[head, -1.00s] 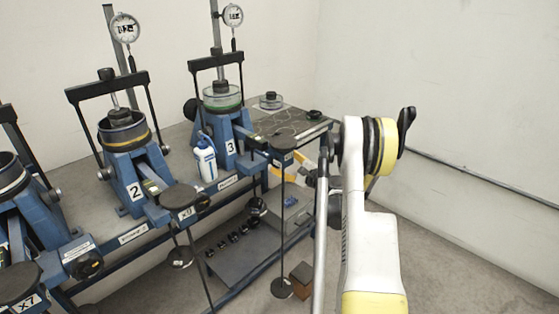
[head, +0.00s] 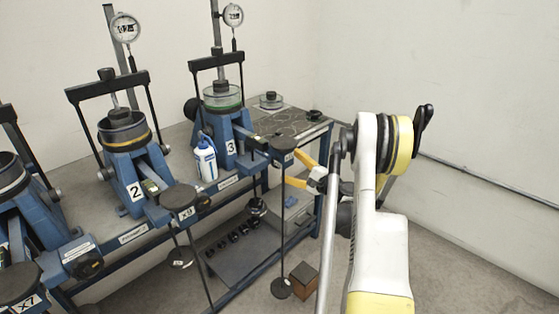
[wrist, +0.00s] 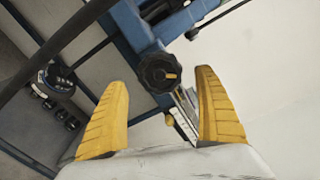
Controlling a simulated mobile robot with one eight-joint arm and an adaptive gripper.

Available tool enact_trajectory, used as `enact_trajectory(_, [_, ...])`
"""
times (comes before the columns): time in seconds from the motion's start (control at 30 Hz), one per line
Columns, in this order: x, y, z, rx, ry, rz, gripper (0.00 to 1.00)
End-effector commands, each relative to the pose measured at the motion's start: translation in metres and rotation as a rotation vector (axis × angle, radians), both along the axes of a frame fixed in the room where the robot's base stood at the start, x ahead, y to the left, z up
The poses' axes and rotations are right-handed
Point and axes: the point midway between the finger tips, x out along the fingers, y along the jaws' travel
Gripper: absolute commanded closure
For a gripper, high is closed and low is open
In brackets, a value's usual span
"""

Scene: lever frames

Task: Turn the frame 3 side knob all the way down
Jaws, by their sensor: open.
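Frame 3 (head: 229,136) is a blue loading frame with a "3" label, at the back of the bench in the head view. In the head view my gripper (head: 294,169) is beside the end of frame 3's beam.
A hanging weight rod (head: 283,215) stands close to my gripper. Frame 2 (head: 134,185) and a white bottle (head: 206,160) are to the left. A brown box (head: 304,279) is on the floor. The floor at the right is clear.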

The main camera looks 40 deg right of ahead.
Motion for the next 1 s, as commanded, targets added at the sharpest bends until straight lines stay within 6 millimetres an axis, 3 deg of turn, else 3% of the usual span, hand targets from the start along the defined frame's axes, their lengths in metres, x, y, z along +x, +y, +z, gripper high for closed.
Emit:
enact_trajectory(0.1, [-0.011, -0.002, 0.0, 0.0, 0.0, -0.002, 0.19])
enact_trajectory(0.4, [-0.014, -0.001, 0.0, 0.012, 0.001, -0.001, 0.19])
enact_trajectory(0.73, [-0.05, -0.005, 0.0, 0.52, 0.041, -0.002, 0.19])
enact_trajectory(0.87, [-0.049, -0.004, 0.0, 0.584, 0.046, 0.0, 0.19])
enact_trajectory(1.0, [-0.035, -0.002, 0.0, 0.583, 0.047, 0.003, 0.19])
